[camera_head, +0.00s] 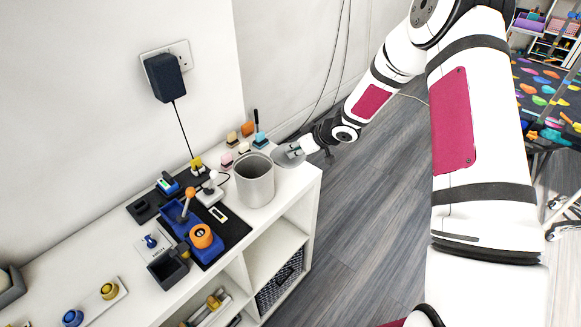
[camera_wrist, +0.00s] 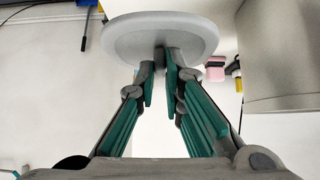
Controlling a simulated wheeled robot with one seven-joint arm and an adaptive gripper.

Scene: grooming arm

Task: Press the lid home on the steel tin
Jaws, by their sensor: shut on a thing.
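The steel tin (camera_head: 255,182) stands upright and open-topped near the right end of the white shelf unit. Part of its wall shows at the right edge of the wrist view (camera_wrist: 277,60). The lid (camera_head: 287,157) is a round grey disc, tilted, just right of the tin's rim and apart from it. In the wrist view the lid (camera_wrist: 160,37) lies across the fingertips. My gripper (camera_wrist: 165,68) is shut on the lid, gripping it from the underside at its middle. In the head view my gripper (camera_head: 303,148) reaches in from the right. The tin's inside bottom is hidden.
A black mat (camera_head: 232,229) with blue, orange and white small items lies left of the tin. A charger (camera_head: 165,77) with a cord hangs above. The floor (camera_head: 361,217) right of the shelf is clear.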

